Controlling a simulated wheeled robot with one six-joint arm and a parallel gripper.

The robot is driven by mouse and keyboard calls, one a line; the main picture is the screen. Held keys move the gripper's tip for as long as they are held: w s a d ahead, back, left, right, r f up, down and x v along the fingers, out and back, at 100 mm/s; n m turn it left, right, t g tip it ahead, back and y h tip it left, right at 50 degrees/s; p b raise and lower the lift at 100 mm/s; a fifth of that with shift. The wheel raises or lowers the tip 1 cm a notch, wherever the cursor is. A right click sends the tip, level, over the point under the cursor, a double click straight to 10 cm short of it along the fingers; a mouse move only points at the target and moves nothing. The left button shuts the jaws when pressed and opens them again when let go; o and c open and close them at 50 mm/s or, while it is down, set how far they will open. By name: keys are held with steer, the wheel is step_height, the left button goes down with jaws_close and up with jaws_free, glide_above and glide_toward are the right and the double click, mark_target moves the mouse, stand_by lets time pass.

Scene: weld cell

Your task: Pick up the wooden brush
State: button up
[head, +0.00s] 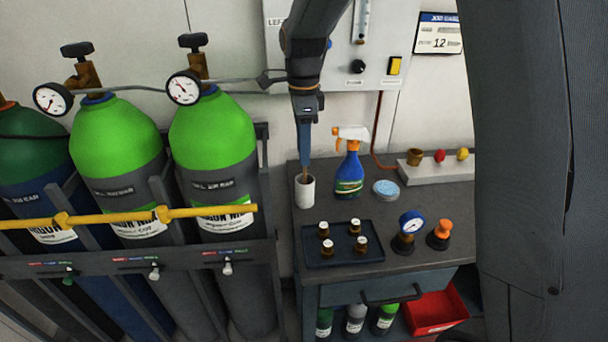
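A white cup (305,192) stands at the left edge of the dark bench top. A thin brown wooden piece (305,176), which looks like the brush handle, sticks up from its mouth. The rest of the brush is hidden in the cup and behind my gripper. My gripper (305,168) points straight down over the cup, its blue fingers seen edge-on with their tips at the top of the wooden piece. The fingers overlap in this view, so I cannot tell if they are open or shut on it.
A blue spray bottle (349,174) and a round light-blue tin (385,189) stand right of the cup. A dark tray (318,256) with several small brown-bodied parts lies in front. Green gas cylinders (213,135) stand close on the left.

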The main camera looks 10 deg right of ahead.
mark_target(305, 169)
steer(key=shift+w+d+f+p, duration=0.1)
steer(key=shift+f+p, duration=0.3)
steer(key=shift+f, duration=0.7)
steer(key=shift+w+d+f+p, duration=0.1)
steer(key=shift+f+p, duration=0.25)
steer(key=shift+f, duration=0.7)
jaws_close()
